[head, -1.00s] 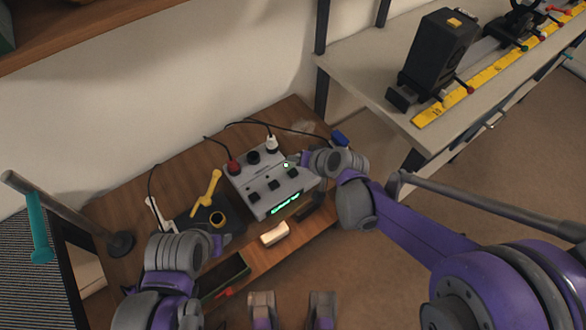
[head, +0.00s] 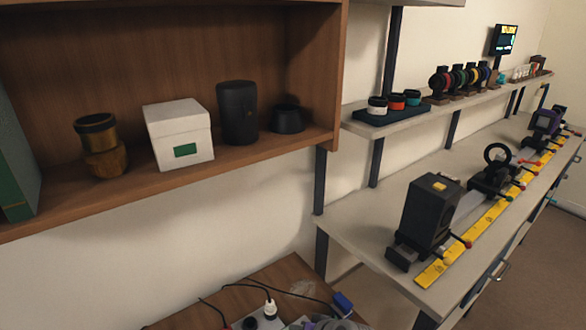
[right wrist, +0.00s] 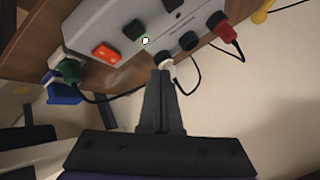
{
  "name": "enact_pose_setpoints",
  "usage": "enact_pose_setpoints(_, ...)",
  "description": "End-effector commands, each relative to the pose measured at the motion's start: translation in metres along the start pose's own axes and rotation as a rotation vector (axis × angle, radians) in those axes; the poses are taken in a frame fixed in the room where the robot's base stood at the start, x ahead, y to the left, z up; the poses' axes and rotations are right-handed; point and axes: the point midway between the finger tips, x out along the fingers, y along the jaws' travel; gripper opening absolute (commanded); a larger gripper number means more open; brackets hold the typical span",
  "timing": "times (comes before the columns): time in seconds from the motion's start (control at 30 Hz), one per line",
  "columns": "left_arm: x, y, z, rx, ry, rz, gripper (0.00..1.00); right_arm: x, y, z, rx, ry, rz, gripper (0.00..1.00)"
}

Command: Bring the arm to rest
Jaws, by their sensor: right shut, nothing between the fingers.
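My right gripper (right wrist: 162,75) is shut and empty in the right wrist view. Its fingertips appear close to a white plug (right wrist: 168,60) at the edge of the grey control box (right wrist: 85,42); I cannot tell whether they touch it. In the head view only a grey and purple part of my right arm shows at the bottom edge, beside the box (head: 270,322). My left gripper is not in view.
The wooden desk (head: 284,272) carries the box, its cables and a blue plug (head: 342,301). A wooden shelf (head: 240,155) holds a white carton (head: 180,134) and lens parts. On the right, a bench holds a black device (head: 430,215) beside a yellow ruler (head: 478,232).

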Motion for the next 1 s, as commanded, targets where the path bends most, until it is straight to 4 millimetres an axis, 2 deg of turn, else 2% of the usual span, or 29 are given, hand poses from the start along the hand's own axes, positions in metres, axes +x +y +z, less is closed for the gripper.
enact_pose_setpoints(0.17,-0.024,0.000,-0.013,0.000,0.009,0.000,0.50,-0.072,0.004,0.003,-0.042,-0.021,0.093,0.00)
enact_pose_setpoints(0.3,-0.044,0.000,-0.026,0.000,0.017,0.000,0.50,-0.140,0.015,0.017,-0.086,-0.048,0.202,0.00)
enact_pose_setpoints(0.4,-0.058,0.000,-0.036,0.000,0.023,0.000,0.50,-0.184,0.025,0.031,-0.113,-0.068,0.282,0.00)
enact_pose_setpoints(0.5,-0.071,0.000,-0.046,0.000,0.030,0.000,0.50,-0.222,0.035,0.045,-0.135,-0.087,0.358,0.00)
enact_pose_setpoints(0.6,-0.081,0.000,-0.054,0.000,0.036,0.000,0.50,-0.251,0.044,0.058,-0.152,-0.101,0.422,0.00)
enact_pose_setpoints(0.7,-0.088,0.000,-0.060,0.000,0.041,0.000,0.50,-0.268,0.051,0.068,-0.163,-0.111,0.466,0.00)
enact_pose_setpoints(0.8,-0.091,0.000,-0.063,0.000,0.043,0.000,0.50,-0.277,0.056,0.074,-0.168,-0.117,0.491,0.00)
enact_pose_setpoints(1.0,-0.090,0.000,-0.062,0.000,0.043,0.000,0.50,-0.279,0.058,0.077,-0.170,-0.121,0.501,0.00)
